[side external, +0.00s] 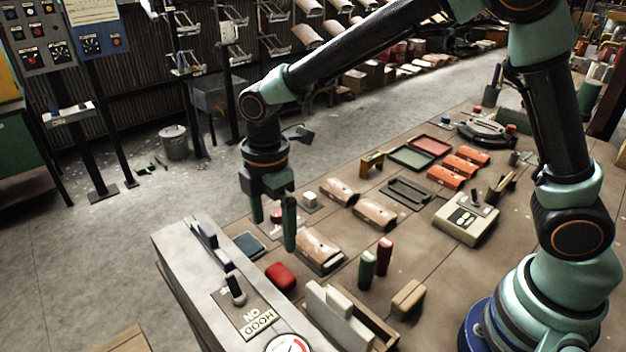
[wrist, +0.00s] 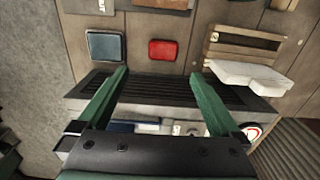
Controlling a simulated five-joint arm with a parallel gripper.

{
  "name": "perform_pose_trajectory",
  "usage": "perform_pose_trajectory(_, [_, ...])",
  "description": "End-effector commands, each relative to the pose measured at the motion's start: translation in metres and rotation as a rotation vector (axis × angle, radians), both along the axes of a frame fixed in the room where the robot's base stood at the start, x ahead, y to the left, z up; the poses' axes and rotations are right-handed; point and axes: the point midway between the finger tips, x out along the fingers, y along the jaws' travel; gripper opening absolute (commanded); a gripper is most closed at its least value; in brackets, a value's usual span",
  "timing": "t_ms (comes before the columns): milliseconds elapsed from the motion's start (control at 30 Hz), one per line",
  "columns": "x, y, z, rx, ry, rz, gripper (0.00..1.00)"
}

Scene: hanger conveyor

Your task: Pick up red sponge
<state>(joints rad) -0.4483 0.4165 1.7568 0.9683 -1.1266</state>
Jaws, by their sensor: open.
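The red sponge (side external: 281,277) is a small rounded red block lying on the table, just behind the grey control box. It also shows in the wrist view (wrist: 163,50), above and beyond my fingertips, with nothing covering it. My gripper (side external: 273,228) is open, pointing down, and empty. In the wrist view its two green fingers (wrist: 165,75) are spread wide, and the sponge lies ahead of the gap between them. My gripper hangs above the table and does not touch the sponge.
A grey control box (side external: 190,240) with switches stands in front of the sponge. A dark blue pad (side external: 250,245) lies left of it, and a wooden holder with white blocks (side external: 338,312) stands right. Green (side external: 367,270) and red (side external: 384,256) cylinders stand further right.

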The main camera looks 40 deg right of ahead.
Motion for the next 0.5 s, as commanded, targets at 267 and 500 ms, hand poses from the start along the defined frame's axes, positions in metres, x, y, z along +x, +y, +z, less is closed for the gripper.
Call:
perform_pose_trajectory(267, [-0.002, -0.001, -0.046, -0.002, 0.004, -0.002, 1.00])
perform_pose_trajectory(500, [-0.002, -0.001, -0.064, -0.001, 0.002, -0.003, 1.00])
